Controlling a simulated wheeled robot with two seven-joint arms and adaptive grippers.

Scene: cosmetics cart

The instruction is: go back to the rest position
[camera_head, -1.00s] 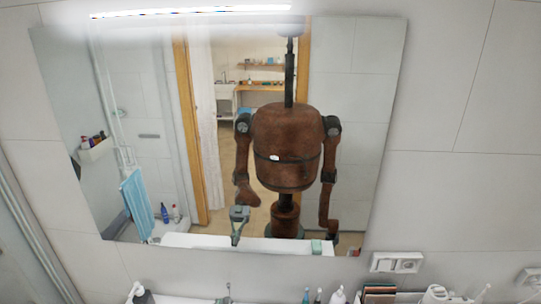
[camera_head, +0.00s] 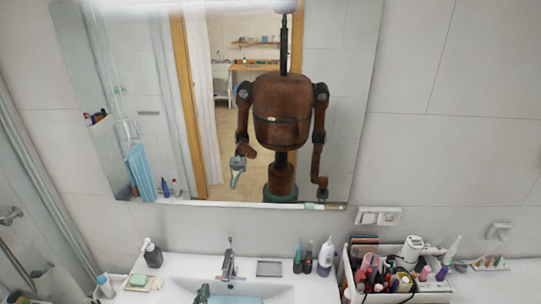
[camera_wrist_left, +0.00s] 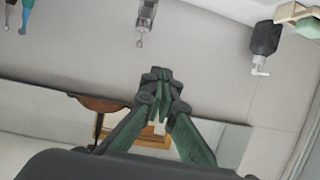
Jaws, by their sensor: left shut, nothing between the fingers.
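My left gripper (camera_head: 203,292) shows at the bottom edge of the head view, in front of the sink. In the left wrist view its green and dark fingers (camera_wrist_left: 160,82) meet at the tips, shut with nothing between them. The mirror (camera_head: 345,110) reflects my brown body, with the left forearm raised and bent and the right arm hanging down. My right gripper is not directly in view; only a small reflection of the right arm's end shows.
The white sink (camera_head: 180,290) has a faucet (camera_head: 229,262). A dark soap dispenser (camera_head: 152,256) and a soap dish (camera_head: 140,283) stand left. Several bottles and a crowded cosmetics organizer (camera_head: 432,291) stand right.

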